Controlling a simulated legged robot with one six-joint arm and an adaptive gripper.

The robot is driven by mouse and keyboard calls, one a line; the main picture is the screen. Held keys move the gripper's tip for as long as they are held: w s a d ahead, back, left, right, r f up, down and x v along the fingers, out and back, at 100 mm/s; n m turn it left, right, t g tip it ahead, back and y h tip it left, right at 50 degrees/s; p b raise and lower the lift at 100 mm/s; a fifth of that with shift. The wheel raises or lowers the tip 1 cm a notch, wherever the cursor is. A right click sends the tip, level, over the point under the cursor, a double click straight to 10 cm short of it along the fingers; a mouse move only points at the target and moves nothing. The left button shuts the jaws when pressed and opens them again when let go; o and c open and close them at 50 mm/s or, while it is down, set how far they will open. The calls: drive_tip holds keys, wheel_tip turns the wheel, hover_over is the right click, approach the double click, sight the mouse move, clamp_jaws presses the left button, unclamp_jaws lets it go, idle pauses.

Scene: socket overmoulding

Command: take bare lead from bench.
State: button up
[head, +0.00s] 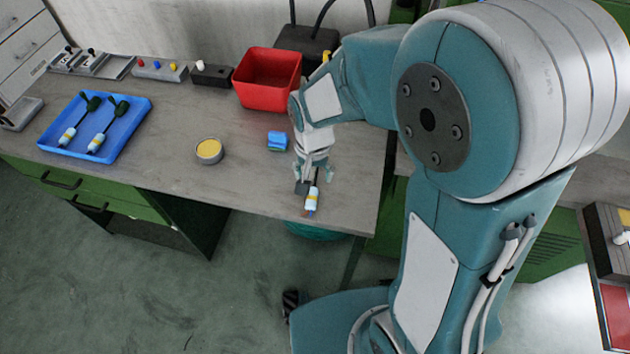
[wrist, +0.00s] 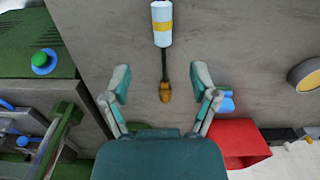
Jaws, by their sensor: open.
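A bare lead (head: 312,201) lies on the grey bench (head: 236,178) near its front edge, below my gripper (head: 315,183). In the wrist view the lead (wrist: 162,28) has a white and pale blue body with a yellow band, a thin dark cable and a brown end. My gripper (wrist: 161,80) is open, with one finger on each side of the cable's line. The brown end lies between the fingers and the palm in the picture, and no finger grips it. The exact height of the fingers above the bench is hard to tell.
A blue tray (head: 118,147) with two dark-ended leads stands at left. A round yellow-filled dish (head: 209,151), a blue block (head: 277,140) and a red bin (head: 267,92) stand on the bench. Switch boxes line the back. The bench between tray and dish is clear.

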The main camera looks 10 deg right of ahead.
sight(312, 193)
wheel_tip(312, 193, down, 4)
drive_tip(key=shift+f, duration=0.2)
drive_tip(key=f, duration=0.5)
drive_tip(key=shift+w+a, duration=0.15)
drive_tip(key=shift+w, duration=0.2)
clamp_jaws()
